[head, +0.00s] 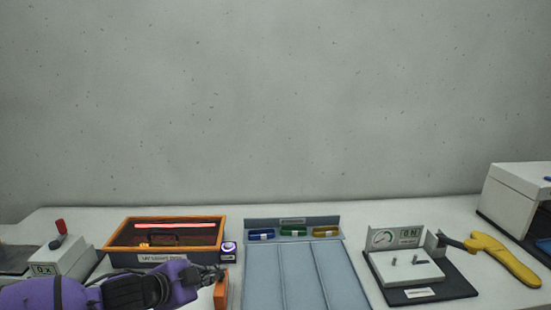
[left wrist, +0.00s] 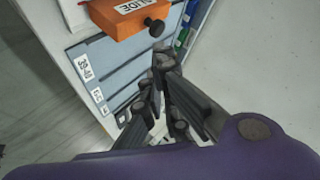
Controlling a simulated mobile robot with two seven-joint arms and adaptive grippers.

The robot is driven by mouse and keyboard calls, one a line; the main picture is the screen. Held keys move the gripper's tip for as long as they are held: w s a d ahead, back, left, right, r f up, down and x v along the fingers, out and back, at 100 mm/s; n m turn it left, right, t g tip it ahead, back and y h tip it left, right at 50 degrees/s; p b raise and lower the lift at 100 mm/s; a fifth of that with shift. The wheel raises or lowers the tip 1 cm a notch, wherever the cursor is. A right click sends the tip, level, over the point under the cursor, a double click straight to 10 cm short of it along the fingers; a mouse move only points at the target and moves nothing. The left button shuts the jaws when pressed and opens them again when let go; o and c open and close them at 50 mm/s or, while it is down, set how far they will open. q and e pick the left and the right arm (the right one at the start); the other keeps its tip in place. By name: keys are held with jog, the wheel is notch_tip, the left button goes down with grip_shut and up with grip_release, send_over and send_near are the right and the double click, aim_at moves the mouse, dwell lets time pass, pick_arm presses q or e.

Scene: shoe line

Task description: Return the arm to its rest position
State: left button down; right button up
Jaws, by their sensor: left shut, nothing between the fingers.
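My left gripper (head: 218,273) is dark grey, on a purple arm that comes in from the lower left of the head view. It is over the front left of the table, just in front of the orange-rimmed box and left of the blue-grey tray. In the left wrist view its dark fingers (left wrist: 155,88) are together, with nothing held between them. The blue-grey tray (left wrist: 103,70) shows beyond the fingers there. My right gripper is in neither view.
An orange block (head: 221,291) is close by the left gripper; its black knob (left wrist: 154,25) shows in the wrist view. The orange-rimmed box (head: 112,242) stands behind the arm. Space above the table is clear.

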pick_arm(q)
jog(key=s+d+f+n+h, duration=0.1)
jog(key=s+d+f+n, duration=0.1)
jog(key=s+d+f, duration=0.3)
jog(key=s+a+f+n+y, duration=0.2)
jog(key=s+f+n, duration=0.2)
jog(key=s+f, duration=0.4)
jog(key=s+a+f+n+y, duration=0.2)
jog(key=s+a+f+n, duration=0.1)
jog(key=s+f, duration=0.6)
jog(key=s+a+f+n+g+y, duration=0.1)
jog(key=s+a+f+n+y, duration=0.1)
jog(key=s+f+n, duration=0.3)
jog(key=s+f, duration=0.3)
jog(key=s, duration=0.4)
jog(key=shift+s+a+f+n, duration=0.15)
jog(key=shift+a+f+n, duration=0.05)
jog(key=shift+a+n, duration=0.2)
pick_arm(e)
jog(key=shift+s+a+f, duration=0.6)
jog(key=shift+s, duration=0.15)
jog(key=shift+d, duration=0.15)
